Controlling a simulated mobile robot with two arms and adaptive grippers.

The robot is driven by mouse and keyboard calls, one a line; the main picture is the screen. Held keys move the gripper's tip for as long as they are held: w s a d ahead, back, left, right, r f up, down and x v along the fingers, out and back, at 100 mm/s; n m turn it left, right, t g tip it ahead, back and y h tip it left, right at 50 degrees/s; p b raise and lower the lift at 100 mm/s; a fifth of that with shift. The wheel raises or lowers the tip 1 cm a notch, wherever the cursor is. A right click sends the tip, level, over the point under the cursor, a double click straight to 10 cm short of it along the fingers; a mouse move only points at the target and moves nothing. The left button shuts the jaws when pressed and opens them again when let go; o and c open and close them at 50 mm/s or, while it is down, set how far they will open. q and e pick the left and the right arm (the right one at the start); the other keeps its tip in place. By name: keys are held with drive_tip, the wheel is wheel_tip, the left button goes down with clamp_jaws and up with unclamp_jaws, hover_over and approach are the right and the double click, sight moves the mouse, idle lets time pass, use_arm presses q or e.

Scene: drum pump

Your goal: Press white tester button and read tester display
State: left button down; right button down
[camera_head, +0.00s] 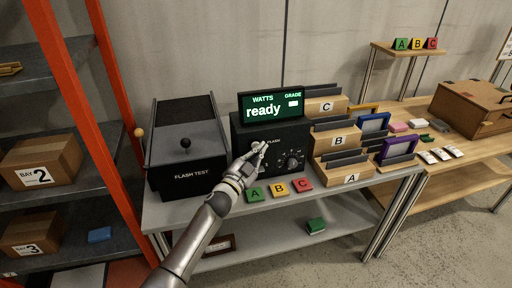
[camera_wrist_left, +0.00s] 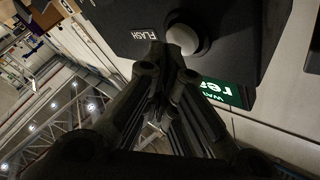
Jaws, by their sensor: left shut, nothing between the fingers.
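The black tester (camera_head: 290,158) stands on the grey table, with a knob and dial on the right of its front. Its display (camera_head: 270,106) on top reads "WATTS", "GRADE" and "ready", with a small white block under "GRADE". My left gripper (camera_head: 261,148) is shut and empty in front of the tester's face, by the "FLASH" label, and mostly covers the button there. In the left wrist view the round white button (camera_wrist_left: 183,38) shows beside the "FLASH" label, close beyond the shut fingertips (camera_wrist_left: 165,50). I cannot tell whether they touch it. My right gripper is not in view.
A black "FLASH TEST" box (camera_head: 190,150) with a ball-topped lever stands left of the tester. Green A, yellow B and red C blocks (camera_head: 278,188) lie in front. Wooden lettered bins (camera_head: 338,140) stand to the right. An orange-framed shelf (camera_head: 75,90) is at left.

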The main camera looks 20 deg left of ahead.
use_arm(q)
drive_tip(key=shift+w+a, duration=0.25)
drive_tip(key=shift+w, duration=0.1)
idle(0.4)
idle(0.3)
drive_tip(key=shift+s+d, duration=0.5)
drive_tip(key=shift+s, duration=0.25)
drive_tip(key=s+d, duration=0.1)
drive_tip(key=s+d+p, duration=0.1)
drive_tip(key=s+p, duration=0.1)
drive_tip(key=s, duration=0.1)
drive_tip(key=shift+s+d, duration=0.1)
drive_tip(key=shift+d, duration=0.3)
idle(0.6)
